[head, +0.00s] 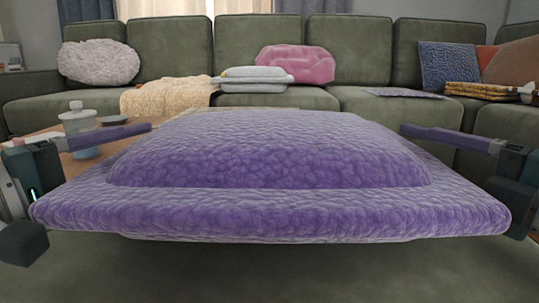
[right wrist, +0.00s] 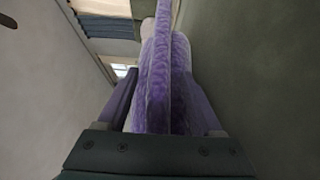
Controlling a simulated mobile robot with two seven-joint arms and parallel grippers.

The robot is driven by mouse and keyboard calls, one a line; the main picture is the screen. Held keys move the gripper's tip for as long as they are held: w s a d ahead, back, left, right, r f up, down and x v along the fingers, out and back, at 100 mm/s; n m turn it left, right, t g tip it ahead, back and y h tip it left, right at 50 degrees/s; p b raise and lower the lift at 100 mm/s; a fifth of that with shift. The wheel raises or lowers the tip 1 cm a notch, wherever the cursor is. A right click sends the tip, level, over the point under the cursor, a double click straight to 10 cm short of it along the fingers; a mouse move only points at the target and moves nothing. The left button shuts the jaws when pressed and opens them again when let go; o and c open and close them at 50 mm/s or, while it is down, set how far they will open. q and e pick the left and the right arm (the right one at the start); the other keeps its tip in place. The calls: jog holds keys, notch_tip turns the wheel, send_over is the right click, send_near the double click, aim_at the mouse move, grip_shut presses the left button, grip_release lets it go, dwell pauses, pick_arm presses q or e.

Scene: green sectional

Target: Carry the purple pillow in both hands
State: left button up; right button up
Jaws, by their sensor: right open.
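The purple pillow (head: 270,150) fills the front of the head view, lying flat and level. My left gripper (head: 125,132) is at its left side, with one finger reaching over the pillow's top; the other finger is hidden. My right gripper (head: 425,134) is at its right side in the same way. In the right wrist view the pillow (right wrist: 160,85) is edge-on between the fingers of the right gripper (right wrist: 163,80), which is open around its edge. I cannot tell whether the left fingers press on the pillow.
A green sectional sofa (head: 355,48) spans the back. It bears a pink pillow (head: 295,64), a fluffy pale pillow (head: 98,62), a beige blanket (head: 165,96) and a blue pillow (head: 447,66). A table with a glass jar (head: 78,122) stands behind the pillow at left.

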pick_arm(q)
grip_shut()
pick_arm(e)
grip_shut()
jog(key=shift+r, duration=0.1)
dwell(1.1)
